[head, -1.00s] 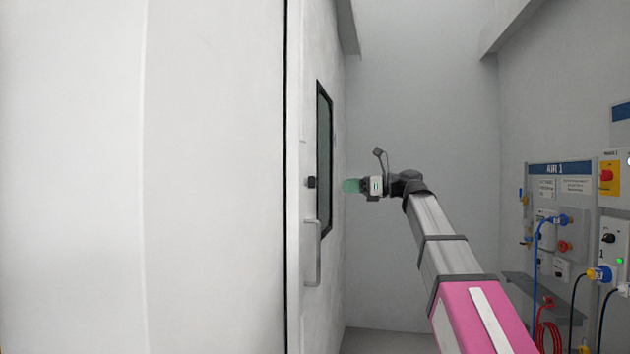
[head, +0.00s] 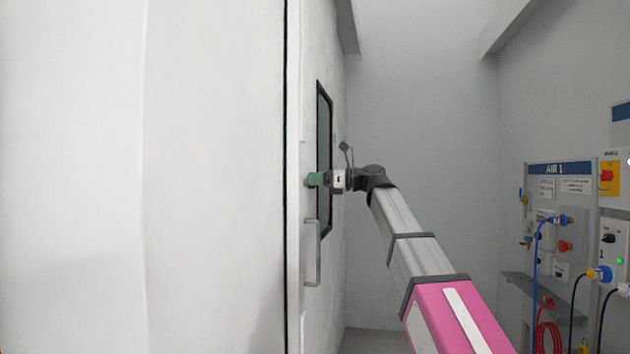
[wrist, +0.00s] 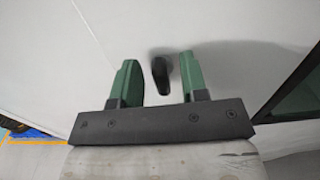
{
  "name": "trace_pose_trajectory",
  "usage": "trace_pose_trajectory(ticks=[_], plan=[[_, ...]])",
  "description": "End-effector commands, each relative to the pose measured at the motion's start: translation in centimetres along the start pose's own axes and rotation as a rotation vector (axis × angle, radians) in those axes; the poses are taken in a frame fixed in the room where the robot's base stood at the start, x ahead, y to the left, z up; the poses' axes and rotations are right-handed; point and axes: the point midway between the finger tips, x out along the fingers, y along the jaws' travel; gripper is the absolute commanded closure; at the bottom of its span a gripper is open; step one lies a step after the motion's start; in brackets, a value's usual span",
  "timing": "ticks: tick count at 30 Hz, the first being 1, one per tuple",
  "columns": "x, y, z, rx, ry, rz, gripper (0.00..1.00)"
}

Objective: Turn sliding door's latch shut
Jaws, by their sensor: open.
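The sliding door (head: 309,155) is white, with a dark-framed window and a grey handle (head: 313,252) below the latch height. The latch (wrist: 160,74) is a small black knob, seen in the wrist view between my two green fingers. In the head view my gripper (head: 312,180) covers the latch and is right at the door face. It also shows in the wrist view (wrist: 159,82), open, with one finger on each side of the latch. A gap shows on both sides of the latch, the left one wider; I cannot tell any contact.
The door window (head: 325,160) is just beyond my gripper; its dark frame also shows at right in the wrist view. A panel marked AIR 1 (head: 560,169), with cables and hoses, is on the right wall. The space between door and panel is clear apart from my arm.

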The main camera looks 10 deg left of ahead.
Motion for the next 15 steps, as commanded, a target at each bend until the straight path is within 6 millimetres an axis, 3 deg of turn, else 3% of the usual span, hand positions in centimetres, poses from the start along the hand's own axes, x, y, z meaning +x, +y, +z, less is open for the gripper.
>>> trace_pose_trajectory(ticks=[10, 14, 15], plan=[[0.42, 0.01, -0.02, 0.000, 0.000, 0.000, 0.60], [0.41, 0.01, -0.02, 0.000, 0.000, 0.000, 0.96], [0.41, 0.01, -0.02, 0.000, 0.000, 0.000, 0.96]])
